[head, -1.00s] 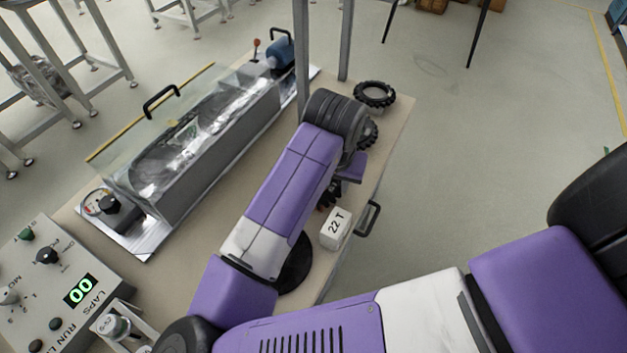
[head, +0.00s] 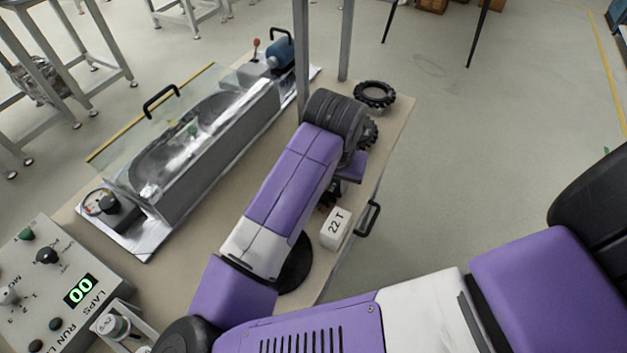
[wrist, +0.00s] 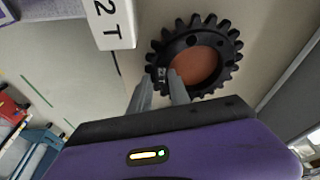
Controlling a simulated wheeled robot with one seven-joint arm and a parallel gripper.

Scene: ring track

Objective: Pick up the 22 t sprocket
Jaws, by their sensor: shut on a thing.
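The 22 t sprocket is a black toothed ring (wrist: 207,34) in the wrist view, with a reddish-brown round area showing through its hole. My gripper (wrist: 160,78) is shut on the near left part of its rim, one finger outside the ring and one at the hole. I cannot tell whether the sprocket is clear of the surface. In the head view my wrist and arm hide most of the gripper and sprocket. A white block marked 22 T (head: 336,228) stands close by on the bench; it also shows in the wrist view (wrist: 110,22).
Two other black toothed rings, one at the far bench corner (head: 375,94) and one partly hidden by my wrist (head: 370,132), lie beyond. A covered trough (head: 195,130) fills the bench's left side. A lap counter box (head: 60,290) is at the lower left. A handle (head: 368,217) juts from the right edge.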

